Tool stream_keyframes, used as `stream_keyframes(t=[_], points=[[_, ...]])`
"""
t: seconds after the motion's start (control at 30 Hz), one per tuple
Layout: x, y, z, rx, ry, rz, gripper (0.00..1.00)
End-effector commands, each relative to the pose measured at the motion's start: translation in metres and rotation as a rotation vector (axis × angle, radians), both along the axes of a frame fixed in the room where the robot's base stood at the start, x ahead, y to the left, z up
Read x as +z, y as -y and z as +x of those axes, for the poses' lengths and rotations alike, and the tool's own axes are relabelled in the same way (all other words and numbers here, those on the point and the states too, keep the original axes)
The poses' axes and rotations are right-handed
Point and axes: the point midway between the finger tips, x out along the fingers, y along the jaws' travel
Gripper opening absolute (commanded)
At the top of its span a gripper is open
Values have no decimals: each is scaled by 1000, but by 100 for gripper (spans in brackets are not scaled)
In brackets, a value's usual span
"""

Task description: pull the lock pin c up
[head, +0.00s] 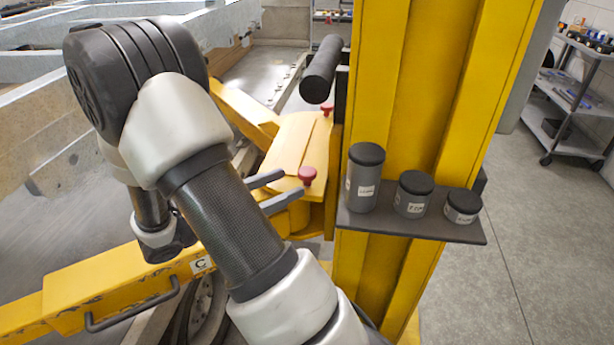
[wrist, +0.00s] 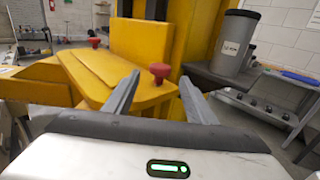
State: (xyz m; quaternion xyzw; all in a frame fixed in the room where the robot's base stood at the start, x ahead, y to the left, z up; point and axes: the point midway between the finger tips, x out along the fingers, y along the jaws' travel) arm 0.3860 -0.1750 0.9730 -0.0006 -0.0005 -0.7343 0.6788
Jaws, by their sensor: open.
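A red mushroom-headed lock pin (head: 307,175) stands upright on the yellow bracket (head: 300,145), and it also shows in the wrist view (wrist: 160,72). A second red pin (head: 326,110) stands farther back, seen at the left of the wrist view (wrist: 94,42). The letter C plate (head: 201,263) is on the nearer yellow arm; no letter shows on either pin. My gripper (head: 292,182) is open and empty. In the wrist view its fingers (wrist: 160,79) flank the near pin, whose head appears just beyond the tips, with no contact visible.
A yellow post (head: 400,110) rises right of the pins. Its dark shelf (head: 410,226) holds three grey canisters. A black roller (head: 322,70) juts out above the bracket. A grey cart (head: 570,120) stands far right; the floor there is largely clear.

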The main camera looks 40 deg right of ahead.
Motion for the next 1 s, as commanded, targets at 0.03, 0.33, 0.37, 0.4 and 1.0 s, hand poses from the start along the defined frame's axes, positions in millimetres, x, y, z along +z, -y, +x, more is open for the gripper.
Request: stream_keyframes(t=[0.03, 0.33, 0.37, 0.4, 1.0], points=[[-1, 12, -2, -5, 1, 1, 51], [0, 60, -5, -2, 1, 1, 51], [-1, 62, -5, -2, 1, 1, 51], [0, 65, -6, -1, 1, 2, 51], [0, 70, -6, 0, 1, 1, 12]])
